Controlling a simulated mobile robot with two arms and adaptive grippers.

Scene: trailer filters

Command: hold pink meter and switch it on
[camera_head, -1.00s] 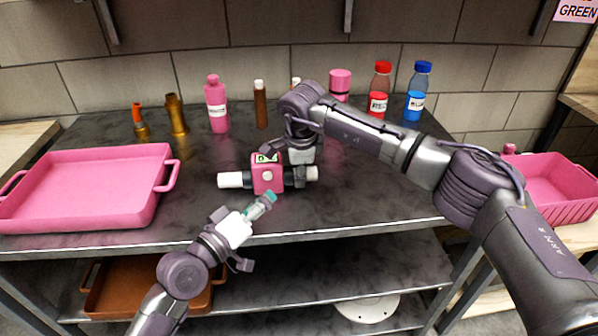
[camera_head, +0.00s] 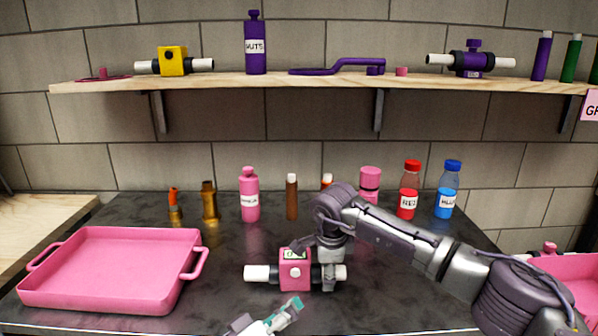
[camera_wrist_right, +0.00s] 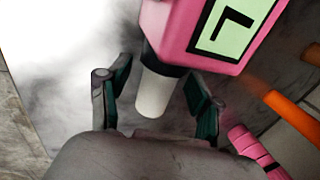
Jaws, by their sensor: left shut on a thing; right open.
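The pink meter (camera_head: 293,272) stands on the dark table at the front middle, with a white pipe end at each side. It has a round pale button on its front and a pale green display with dark marks on top. My right gripper (camera_head: 318,258) is open at the meter's right side. In the right wrist view its fingers (camera_wrist_right: 160,85) stand apart on both sides of a white pipe end below the pink body. My left gripper (camera_head: 285,312) is shut, its teal tips just below and in front of the meter, apart from it. What it grips I cannot make out.
A pink tray (camera_head: 110,270) lies on the left. Bottles, including pink (camera_head: 249,200), red (camera_head: 408,200) and blue (camera_head: 446,200) ones, line the table's back. A wooden shelf (camera_head: 330,84) above holds a yellow meter (camera_head: 172,62) and a purple meter (camera_head: 472,60). A pink bin (camera_head: 560,275) stands at right.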

